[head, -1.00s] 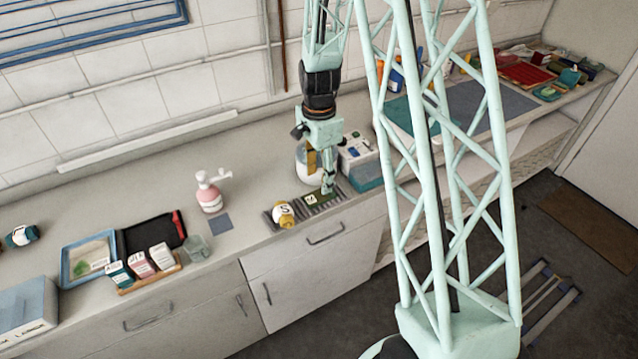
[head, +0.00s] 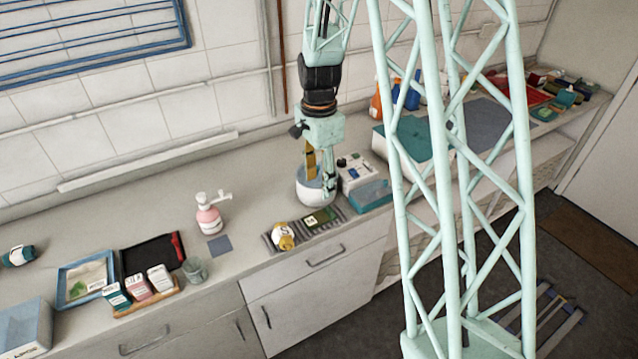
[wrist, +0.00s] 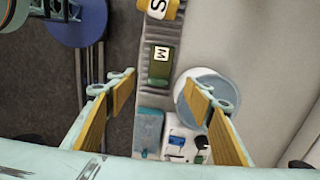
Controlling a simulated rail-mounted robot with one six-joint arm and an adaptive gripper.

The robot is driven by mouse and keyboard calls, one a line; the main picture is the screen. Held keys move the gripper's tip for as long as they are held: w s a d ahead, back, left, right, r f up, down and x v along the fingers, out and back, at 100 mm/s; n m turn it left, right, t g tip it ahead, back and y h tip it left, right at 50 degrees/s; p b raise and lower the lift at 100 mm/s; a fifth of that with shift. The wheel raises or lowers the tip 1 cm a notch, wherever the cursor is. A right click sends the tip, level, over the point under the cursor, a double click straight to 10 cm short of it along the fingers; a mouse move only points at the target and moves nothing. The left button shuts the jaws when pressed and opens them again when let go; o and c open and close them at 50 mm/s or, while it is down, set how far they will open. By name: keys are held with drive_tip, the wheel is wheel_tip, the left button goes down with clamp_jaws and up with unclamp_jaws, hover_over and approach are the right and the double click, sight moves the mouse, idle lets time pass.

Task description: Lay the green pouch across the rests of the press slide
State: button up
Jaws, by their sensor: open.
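The green pouch (head: 318,217), with a white M label, lies on a grey ribbed strip (head: 343,213) at the counter's front edge; I cannot tell for certain that this strip is the press slide. In the wrist view the pouch (wrist: 159,70) lies across the ribs, ahead of and between my fingertips, with nothing touching it. My gripper (head: 321,186) is open and empty, pointing down above the counter near the strip. In the wrist view its two yellow-padded fingers (wrist: 164,90) stand wide apart.
A yellow-and-white S pouch (head: 283,236) lies on the strip's left end.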

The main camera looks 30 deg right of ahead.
drive_tip(key=shift+r, duration=0.1)
idle(0.5)
drive_tip(key=s+a+r+n+t, duration=0.1)
drive_tip(key=s+a+r+n, duration=0.2)
drive_tip(key=s+r, duration=0.35)
drive_tip(key=s+a+r+n, duration=0.3)
drive_tip(key=r, duration=0.6)
drive_tip(key=s+a+r+n+t, duration=0.1)
drive_tip(key=s+a+r+n, duration=0.2)
drive_tip(key=r, duration=0.4)
drive_tip(key=s+a+r+n, duration=0.2)
drive_tip(key=s+r+n, duration=0.1)
drive_tip(key=s, duration=0.5)
drive_tip(key=s+a+r+n+t, duration=0.1)
drive_tip(key=s+a+r+n, duration=0.1)
drive_tip(key=s, duration=0.6)
drive_tip(key=s+a+r+n+t, duration=0.1)
drive_tip(key=s+a+r+n, duration=0.1)
drive_tip(key=s, duration=0.6)
wheel_tip(320, 180, up, 2)
drive_tip(key=shift+s+a+r+n, duration=0.15)
drive_tip(key=shift+a+r+n, duration=0.1)
drive_tip(key=shift+n, duration=0.65)
drive_tip(key=shift+c, duration=0.6)
drive_tip(key=c, duration=0.8)
drive_tip(key=shift+o, duration=0.2)
